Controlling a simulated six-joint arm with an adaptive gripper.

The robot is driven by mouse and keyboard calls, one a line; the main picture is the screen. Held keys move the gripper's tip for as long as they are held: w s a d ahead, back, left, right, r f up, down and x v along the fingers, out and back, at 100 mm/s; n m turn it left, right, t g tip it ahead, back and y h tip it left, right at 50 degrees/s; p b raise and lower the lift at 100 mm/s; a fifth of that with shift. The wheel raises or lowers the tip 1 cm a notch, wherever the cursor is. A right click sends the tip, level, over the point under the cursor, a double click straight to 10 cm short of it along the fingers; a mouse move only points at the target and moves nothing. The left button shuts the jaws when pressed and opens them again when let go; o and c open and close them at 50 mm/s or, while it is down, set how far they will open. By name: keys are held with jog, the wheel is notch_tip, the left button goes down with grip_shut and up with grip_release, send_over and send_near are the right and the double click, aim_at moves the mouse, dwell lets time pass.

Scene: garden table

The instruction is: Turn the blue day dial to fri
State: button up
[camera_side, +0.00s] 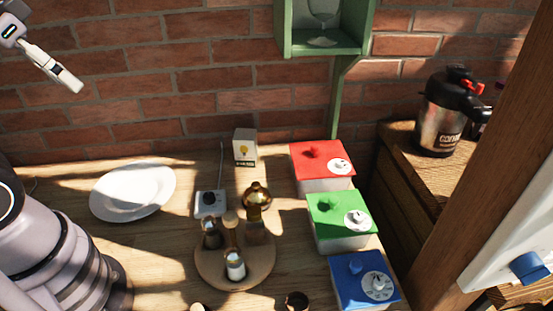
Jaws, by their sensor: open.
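The blue-lidded box (341,293) stands at the front right of the table, the nearest of three similar boxes. Its lid carries a blue knob (355,267) and a round white day dial (378,286) with a small raised part. The dial's markings are too small to read, so I cannot tell which day it points to. My gripper (74,87) is in the upper left, open and empty, high in front of the brick wall and far from the blue box. Nothing covers the dial.
The green box (325,220) and red box (305,160) stand behind the blue one. A round wooden tray (213,277) with several shakers and bottles lies to the left. A white plate (133,190) sits farther left. A wooden post (480,150) rises at the right.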

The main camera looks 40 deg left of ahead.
jog(key=w+d+n+g+h, duration=0.25)
jog(key=w+d+n, duration=0.25)
jog(key=w+d, duration=0.55)
jog(key=n+g+h, duration=0.2)
jog(key=n+g, duration=0.1)
jog(key=n, duration=1)
send_over(379, 281)
jog(key=a, duration=0.6)
notch_tip(379, 281, down, 22)
jog(key=r, duration=0.1)
jog(key=x, duration=1.4)
jog(key=shift+f, duration=0.15)
grip_shut()
